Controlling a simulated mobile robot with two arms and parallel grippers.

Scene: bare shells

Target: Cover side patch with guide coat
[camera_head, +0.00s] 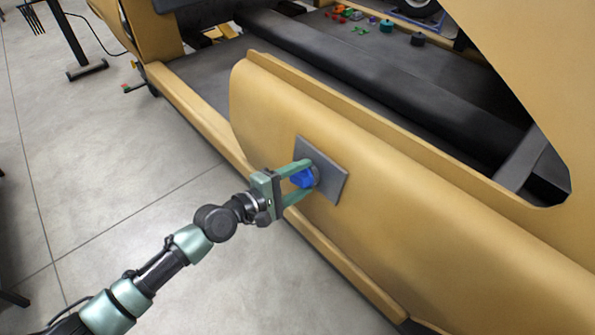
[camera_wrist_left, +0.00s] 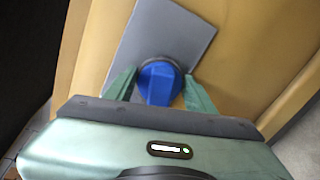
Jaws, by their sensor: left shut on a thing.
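The side patch (camera_head: 332,181) is a grey square on the yellow car shell's outer side panel (camera_head: 420,205). It also shows in the left wrist view (camera_wrist_left: 187,38), tilted, with no guide coat that I can make out on its bare parts. My left gripper (camera_head: 308,178) is shut on a blue applicator (camera_head: 302,179) with a dark round pad. The applicator shows between the fingers in the left wrist view (camera_wrist_left: 159,84). Its pad lies over the patch and hides part of it; whether it touches, I cannot tell. My right gripper is not in view.
The sill (camera_head: 345,262) runs along below the panel. A stand's foot (camera_head: 87,69) is at the upper left. The grey tiled floor (camera_head: 110,150) is mostly clear.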

